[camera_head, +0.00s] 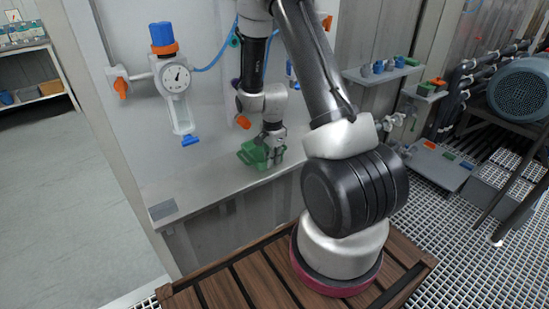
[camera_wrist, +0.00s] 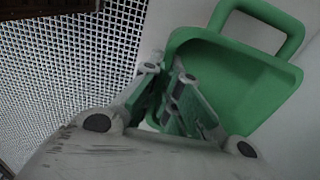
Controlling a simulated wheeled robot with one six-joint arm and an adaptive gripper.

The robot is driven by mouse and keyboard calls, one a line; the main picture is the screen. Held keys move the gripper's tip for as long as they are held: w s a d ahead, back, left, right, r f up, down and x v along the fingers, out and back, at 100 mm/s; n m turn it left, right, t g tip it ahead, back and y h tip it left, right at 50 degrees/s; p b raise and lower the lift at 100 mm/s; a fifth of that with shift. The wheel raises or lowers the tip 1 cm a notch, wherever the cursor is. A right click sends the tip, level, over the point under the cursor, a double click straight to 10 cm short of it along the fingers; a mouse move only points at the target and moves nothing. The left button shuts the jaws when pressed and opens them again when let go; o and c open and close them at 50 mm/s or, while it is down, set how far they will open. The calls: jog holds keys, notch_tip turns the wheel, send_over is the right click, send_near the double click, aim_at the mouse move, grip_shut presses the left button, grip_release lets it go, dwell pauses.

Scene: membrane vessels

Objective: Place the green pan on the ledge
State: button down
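The green pan (camera_head: 251,154) is at the ledge (camera_head: 205,187), a pale grey shelf along the wall panel. It looks upright with its open side up; whether it rests on the ledge or hangs just above it I cannot tell. In the wrist view the pan (camera_wrist: 225,75) fills the upper right, with one loop handle at the far end. My gripper (camera_wrist: 167,75) is at the pan's near end, its fingers close together with green handle parts at and between them. In the head view my gripper (camera_head: 273,150) covers the pan's right side.
A pressure gauge (camera_head: 176,77) with a blue cap and clear bowl is mounted left above the ledge. A grey plate (camera_head: 163,209) lies at the ledge's left end. The ledge between plate and pan is clear. A wooden slatted platform (camera_head: 215,290) is in front.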

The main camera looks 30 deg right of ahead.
jog(key=shift+w+f, duration=0.2)
jog(key=shift+w, duration=0.1)
jog(key=c, duration=1.9)
grip_release()
jog(key=shift+f, duration=0.1)
jog(key=shift+c, duration=0.2)
jog(key=o, duration=0.3)
